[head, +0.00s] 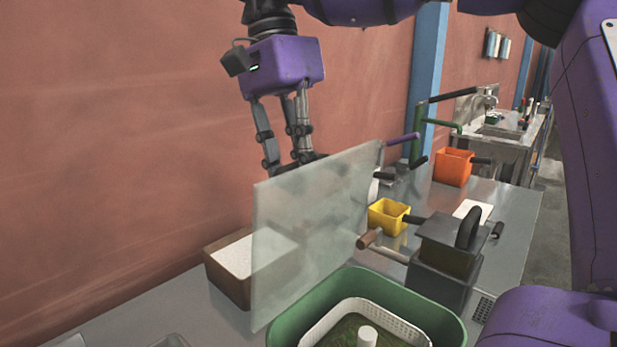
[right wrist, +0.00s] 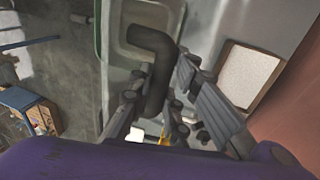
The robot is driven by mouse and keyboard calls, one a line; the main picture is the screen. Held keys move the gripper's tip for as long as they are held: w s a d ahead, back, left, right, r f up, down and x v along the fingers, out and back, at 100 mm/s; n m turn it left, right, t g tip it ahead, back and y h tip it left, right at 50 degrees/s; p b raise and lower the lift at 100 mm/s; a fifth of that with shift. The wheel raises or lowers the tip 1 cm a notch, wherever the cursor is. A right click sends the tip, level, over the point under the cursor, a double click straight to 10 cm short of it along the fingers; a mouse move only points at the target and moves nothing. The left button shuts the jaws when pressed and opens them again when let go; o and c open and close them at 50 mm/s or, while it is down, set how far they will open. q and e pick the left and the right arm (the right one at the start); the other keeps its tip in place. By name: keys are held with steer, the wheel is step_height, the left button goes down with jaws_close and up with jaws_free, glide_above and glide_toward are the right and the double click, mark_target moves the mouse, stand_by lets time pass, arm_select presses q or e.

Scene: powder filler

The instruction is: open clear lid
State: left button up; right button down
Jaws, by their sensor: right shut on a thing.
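The clear lid (head: 310,240) is a translucent rectangular panel standing nearly upright in the head view. Its lower edge is by the left side of the green tub (head: 283,322), so the tub's mouth is uncovered. My right gripper (head: 288,160) is behind the lid's upper edge, its fingertips partly hidden by the lid. In the right wrist view my right gripper (right wrist: 165,100) has its fingers around a black bent handle (right wrist: 152,85) and is shut on it. My left gripper is not in view.
A white perforated basket (head: 403,312) sits inside the tub. A brown box of white material (head: 222,284) stands left of the lid. A dark machine (head: 447,255), a yellow bin (head: 388,218) and an orange bin (head: 453,168) stand to the right. The wall is close behind.

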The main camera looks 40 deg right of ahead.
steer(key=shift+w+f+g, duration=0.5)
steer(key=shift+w+f, duration=0.05)
steer(key=shift+w, duration=0.3)
steer(key=shift+w+a+g+b, duration=0.1)
steer(key=shift+w+g+b, duration=0.3)
steer(key=shift+w, duration=0.2)
steer(key=shift+r, duration=0.1)
steer(key=c, duration=1.9)
jaws_free()
steer(key=shift+o, duration=1.2)
steer(key=shift+w, duration=0.35)
steer(key=shift+s+r, duration=0.1)
steer(key=shift+s, duration=0.1)
